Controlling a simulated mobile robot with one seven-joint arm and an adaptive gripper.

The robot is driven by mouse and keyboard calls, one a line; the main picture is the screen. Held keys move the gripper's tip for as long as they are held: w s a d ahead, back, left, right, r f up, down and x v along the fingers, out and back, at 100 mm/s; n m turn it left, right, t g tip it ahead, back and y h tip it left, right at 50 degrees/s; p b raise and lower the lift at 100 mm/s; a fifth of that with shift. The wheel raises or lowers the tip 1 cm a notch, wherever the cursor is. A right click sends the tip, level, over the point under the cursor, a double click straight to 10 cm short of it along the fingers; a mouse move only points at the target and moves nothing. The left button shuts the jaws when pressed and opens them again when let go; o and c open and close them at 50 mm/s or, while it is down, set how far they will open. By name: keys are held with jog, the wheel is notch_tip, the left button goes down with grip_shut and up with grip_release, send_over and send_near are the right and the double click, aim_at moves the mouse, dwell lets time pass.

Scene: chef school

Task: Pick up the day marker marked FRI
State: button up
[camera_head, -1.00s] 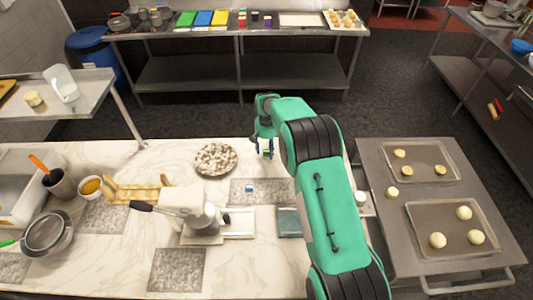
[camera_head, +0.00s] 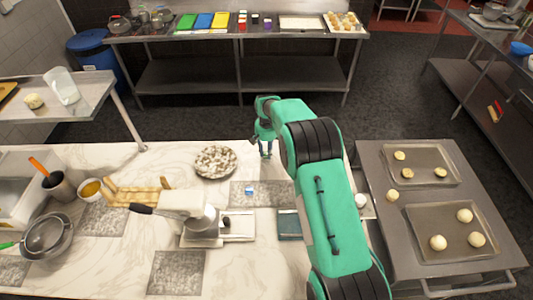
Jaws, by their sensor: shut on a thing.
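My gripper (camera_head: 266,152) points down over the marble worktop, right of the plate of mushrooms. It is shut on a small block that is mostly hidden between the fingers. I cannot read any lettering on it, so I cannot tell whether it says FRI. Another small blue and white block (camera_head: 249,191) sits on the grey speckled mat (camera_head: 272,187), nearer than my gripper and slightly left, apart from it. Its lettering is too small to read.
The plate of mushrooms (camera_head: 215,162) is just left of my gripper. A white stand-like appliance (camera_head: 185,203), a scale (camera_head: 238,225) and a teal book-like item (camera_head: 289,224) lie nearer. Trays of dough (camera_head: 450,229) are on the right table. Marble behind the mat is clear.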

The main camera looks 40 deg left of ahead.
jog(key=shift+r, duration=1.35)
jog(key=shift+d+r, duration=0.1)
jog(key=shift+r, duration=0.15)
jog(key=s+d, duration=0.3)
jog(key=d, duration=0.1)
jog(key=s+d+r+b, duration=0.1)
jog(key=s+d, duration=0.2)
jog(key=d, duration=0.1)
jog(key=s+d+b, duration=0.1)
jog(key=s+d, duration=0.2)
jog(key=d, duration=0.1)
jog(key=shift+s+d+r, duration=0.2)
jog(key=shift+d, duration=0.15)
